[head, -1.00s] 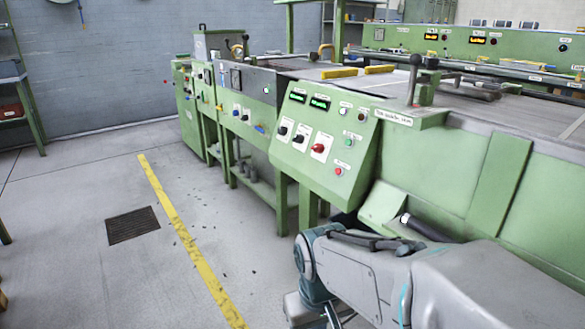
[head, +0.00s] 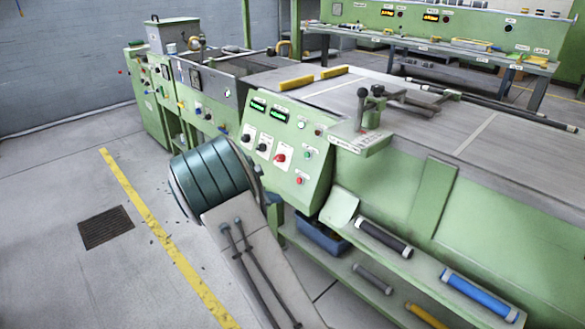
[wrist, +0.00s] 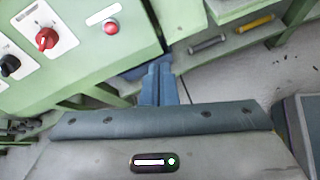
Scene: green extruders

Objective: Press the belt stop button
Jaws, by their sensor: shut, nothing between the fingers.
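The green control panel (head: 277,140) slopes out from the machine. A small red button (head: 299,180) sits at its lower right corner. The same button shows in the wrist view (wrist: 111,27) below a white label too blurred to read. A green button (head: 306,154) and another red button (head: 317,132) sit higher on the panel. My gripper (wrist: 158,68) has its two blue fingers together, with nothing between them. In the wrist view the fingertips are below and right of the lower red button, apart from it. In the head view my arm hides the gripper.
A red rotary knob (head: 280,157) and dark knobs sit left of the button. A lever (head: 362,105) stands above the panel. Under the machine are a blue bin (head: 322,236) and a shelf with rollers (head: 383,238).

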